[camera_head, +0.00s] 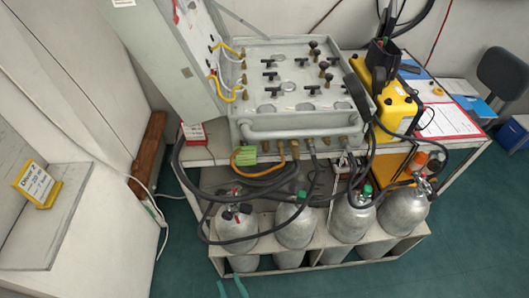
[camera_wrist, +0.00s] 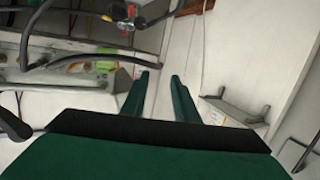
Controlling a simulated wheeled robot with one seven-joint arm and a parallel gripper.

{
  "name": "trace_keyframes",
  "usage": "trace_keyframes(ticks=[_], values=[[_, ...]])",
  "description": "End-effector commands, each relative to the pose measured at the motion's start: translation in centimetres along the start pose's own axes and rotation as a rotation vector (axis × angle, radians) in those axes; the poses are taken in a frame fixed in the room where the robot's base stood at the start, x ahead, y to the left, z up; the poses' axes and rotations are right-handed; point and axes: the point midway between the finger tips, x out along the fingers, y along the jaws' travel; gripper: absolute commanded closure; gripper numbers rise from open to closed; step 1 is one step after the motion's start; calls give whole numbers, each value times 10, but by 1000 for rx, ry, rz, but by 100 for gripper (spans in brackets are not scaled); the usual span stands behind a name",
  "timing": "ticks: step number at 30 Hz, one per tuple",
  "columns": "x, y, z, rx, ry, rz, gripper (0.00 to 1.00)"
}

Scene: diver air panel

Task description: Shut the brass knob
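The grey air panel (camera_head: 290,85) stands open on the bench, with several dark handles on its sloped face. Small knobs with brass-coloured stems, such as one knob (camera_head: 324,66), sit toward its right side. Which one is the brass knob, and whether it is open, I cannot tell. Brass fittings (camera_head: 295,149) line its lower front edge. My gripper (camera_head: 231,288) shows only as green fingertips at the bottom edge of the head view, well below and apart from the panel. In the wrist view my gripper (camera_wrist: 160,76) has its two green fingers apart with nothing between them.
Several silver cylinders (camera_head: 295,225) stand in a rack under the bench, with black hoses (camera_head: 195,195) looping in front. A yellow case (camera_head: 390,95) sits right of the panel. A yellow-framed sign (camera_head: 36,184) stands on the left ledge. Green floor (camera_head: 460,250) is clear at right.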

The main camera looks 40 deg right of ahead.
Motion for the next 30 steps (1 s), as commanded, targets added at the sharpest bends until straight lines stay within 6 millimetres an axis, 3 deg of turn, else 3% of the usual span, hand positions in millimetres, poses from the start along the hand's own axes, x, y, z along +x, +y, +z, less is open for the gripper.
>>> trace_keyframes(ticks=[3, 8, 15, 19, 24, 30], values=[[44, 30, -6, -5, 30, 83, 73], [95, 72, -19, -13, 59, 173, 73], [162, 142, -53, -26, 96, 291, 73], [188, 179, -74, -29, 112, 345, 73], [204, 214, -92, -32, 123, 392, 73], [213, 228, -100, -32, 126, 408, 73]])
